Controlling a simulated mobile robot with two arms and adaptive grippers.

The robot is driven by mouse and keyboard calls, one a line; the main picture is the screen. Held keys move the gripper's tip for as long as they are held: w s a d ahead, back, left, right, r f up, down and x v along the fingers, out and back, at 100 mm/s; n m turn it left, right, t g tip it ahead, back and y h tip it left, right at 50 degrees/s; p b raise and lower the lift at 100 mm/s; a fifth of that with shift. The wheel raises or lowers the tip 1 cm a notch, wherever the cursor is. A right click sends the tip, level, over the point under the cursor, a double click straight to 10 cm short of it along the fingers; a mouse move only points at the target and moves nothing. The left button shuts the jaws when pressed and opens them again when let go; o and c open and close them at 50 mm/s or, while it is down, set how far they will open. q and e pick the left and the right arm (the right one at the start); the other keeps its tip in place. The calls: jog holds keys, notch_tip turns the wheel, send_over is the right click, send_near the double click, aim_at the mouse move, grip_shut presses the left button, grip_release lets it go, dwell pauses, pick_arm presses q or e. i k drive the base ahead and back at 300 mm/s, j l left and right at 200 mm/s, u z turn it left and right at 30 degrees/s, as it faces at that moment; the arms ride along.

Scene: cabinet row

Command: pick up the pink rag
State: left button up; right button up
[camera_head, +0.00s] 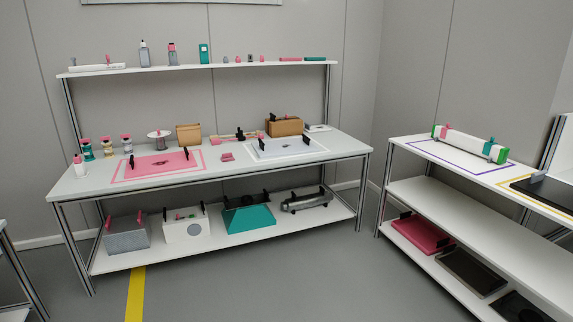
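A small pink item (227,157), which could be a folded rag, lies on the white workbench (88,184) near its front middle. It is between a pink board and a white tray. It is too small to tell for sure that it is cloth. Neither of my grippers is in this view.
The pink board (155,164) has black handles and lies inside a pink outline. The white tray (285,148), jars (87,148) and brown boxes (284,126) share the bench. Bins (248,219) stand below. The grey floor (300,275) in front is clear.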

aim_at(227, 156)
jog(key=i, duration=2.05)
jog(key=i+u, duration=0.1)
jog(key=i, duration=0.45)
jog(key=i+l+u, duration=0.1)
jog(key=i, duration=0.4)
jog(key=i+l+u, duration=0.1)
jog(key=i, duration=0.45)
jog(key=i+l+u, duration=0.1)
jog(key=i, duration=0.45)
jog(key=l, duration=0.1)
